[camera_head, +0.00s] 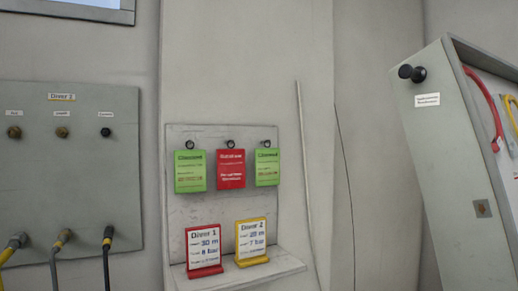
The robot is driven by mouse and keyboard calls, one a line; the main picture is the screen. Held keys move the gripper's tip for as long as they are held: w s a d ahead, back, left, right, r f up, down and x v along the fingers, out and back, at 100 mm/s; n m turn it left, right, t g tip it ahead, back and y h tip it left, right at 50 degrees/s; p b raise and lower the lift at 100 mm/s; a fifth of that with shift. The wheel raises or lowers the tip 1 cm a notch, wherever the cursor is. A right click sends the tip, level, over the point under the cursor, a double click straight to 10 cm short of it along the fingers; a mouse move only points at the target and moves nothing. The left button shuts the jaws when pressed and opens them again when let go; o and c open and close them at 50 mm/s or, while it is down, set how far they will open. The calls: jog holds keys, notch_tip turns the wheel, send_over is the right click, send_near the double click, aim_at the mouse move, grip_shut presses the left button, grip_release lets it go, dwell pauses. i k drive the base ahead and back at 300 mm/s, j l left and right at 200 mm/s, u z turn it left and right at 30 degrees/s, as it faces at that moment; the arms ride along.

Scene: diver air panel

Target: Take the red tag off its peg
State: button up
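The red tag (231,170) hangs from a dark peg (230,144) on a grey board (185,215), with white lettering on its face. It hangs between two green tags, the left one (190,172) and the right one (267,168), each on its own peg. The red tag is close to both green tags. My gripper is not in the head view, and nothing touches the red tag.
Below the tags, a red-framed card (204,248) and a yellow-framed card (251,240) stand on a shelf (285,267). A grey panel (70,180) with hoses is at left. A tilted grey cabinet door (450,180) with a black knob (411,73) is at right.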

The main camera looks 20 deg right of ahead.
aim_at(231, 163)
jog(key=i+j+z, duration=0.1)
jog(key=i+j, duration=0.3)
jog(key=j, duration=0.15)
jog(key=i+j+z, duration=0.1)
jog(key=i+j, duration=0.3)
jog(key=j, duration=0.15)
jog(key=z, duration=1.4)
jog(key=i, duration=0.5)
